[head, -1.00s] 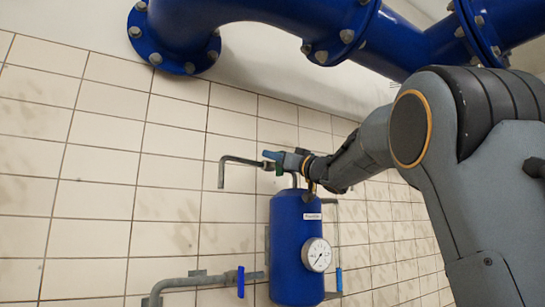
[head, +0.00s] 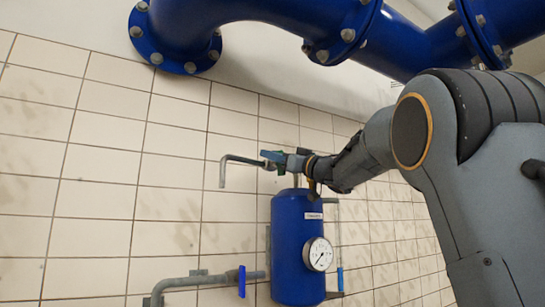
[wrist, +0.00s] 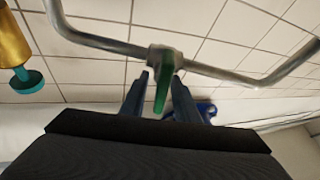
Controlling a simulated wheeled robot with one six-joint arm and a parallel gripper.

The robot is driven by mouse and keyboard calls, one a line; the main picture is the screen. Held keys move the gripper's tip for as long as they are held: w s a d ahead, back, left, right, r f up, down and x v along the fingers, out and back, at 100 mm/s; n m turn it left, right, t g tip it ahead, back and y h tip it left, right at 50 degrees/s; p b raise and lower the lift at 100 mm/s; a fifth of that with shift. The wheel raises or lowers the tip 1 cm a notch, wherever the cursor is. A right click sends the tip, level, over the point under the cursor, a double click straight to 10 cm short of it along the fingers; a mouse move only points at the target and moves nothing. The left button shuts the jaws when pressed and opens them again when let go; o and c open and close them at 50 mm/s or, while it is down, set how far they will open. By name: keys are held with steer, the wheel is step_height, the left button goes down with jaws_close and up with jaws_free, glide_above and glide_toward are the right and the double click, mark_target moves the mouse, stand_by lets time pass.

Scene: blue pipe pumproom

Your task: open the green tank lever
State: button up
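The green tank lever (wrist: 162,92) sits on a valve body in a grey pipe, in the wrist view. Its handle points back toward my gripper (wrist: 160,79). One dark blue finger is on each side of the handle, with a small gap visible on the left; the fingers are open around it. In the head view my gripper (head: 268,158) is at the pipe above the blue tank (head: 291,245). A little of the green lever (head: 276,157) shows there, mostly hidden by the fingers.
The grey pipe (wrist: 105,42) bends on both sides of the valve, close to the tiled wall. A brass-coloured cylinder (wrist: 12,42) with a teal knob is at left. A gauge (head: 318,254) and a lower blue-handled valve (head: 241,281) are below. Large blue pipes run overhead.

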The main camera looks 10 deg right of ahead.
steer(key=b+v, duration=0.2)
steer(key=v, duration=0.5)
steer(key=shift+b, duration=0.4)
steer(key=shift+s+d, duration=0.1)
steer(key=shift+s, duration=0.05)
steer(key=shift+r, duration=0.2)
jaws_close()
step_height(320, 180, up, 4)
steer(key=s+p, duration=0.1)
steer(key=p, duration=0.3)
steer(key=s+a+f+n+h+b, duration=0.3)
steer(key=s+f+n+h+b, duration=0.4)
steer(key=s+n+b, duration=0.3)
steer(key=n+b, duration=0.4)
steer(key=b, duration=0.4)
steer(key=shift+s+f+n+g, duration=0.3)
steer(key=shift+f+g, duration=0.1)
